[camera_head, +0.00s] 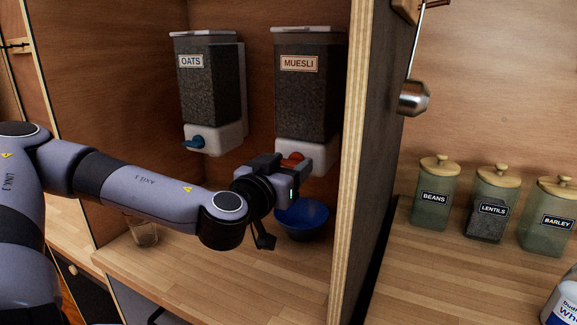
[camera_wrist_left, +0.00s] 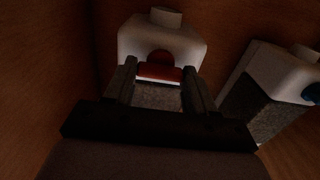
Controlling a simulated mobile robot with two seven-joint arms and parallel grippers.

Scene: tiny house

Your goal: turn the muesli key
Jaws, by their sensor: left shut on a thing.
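The muesli dispenser (camera_head: 309,95) hangs on the cupboard's back wall, dark-filled with a white base and a MUESLI label. Its red key (camera_head: 292,160) sits at the front of the white base. My left gripper (camera_head: 283,166) is at the key, shut on it. In the left wrist view the red key (camera_wrist_left: 158,72) lies between the two fingers of the left gripper (camera_wrist_left: 158,82), in front of the white base (camera_wrist_left: 160,45). The gripper partly hides the key in the head view. A blue bowl (camera_head: 303,219) stands on the counter below the muesli dispenser. My right gripper is not in view.
The oats dispenser (camera_head: 208,90) with a blue key (camera_head: 193,141) hangs to the left. A glass (camera_head: 144,232) stands on the counter below my left arm. The cupboard's side panel (camera_head: 358,160) rises close on the right, with several jars beyond it.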

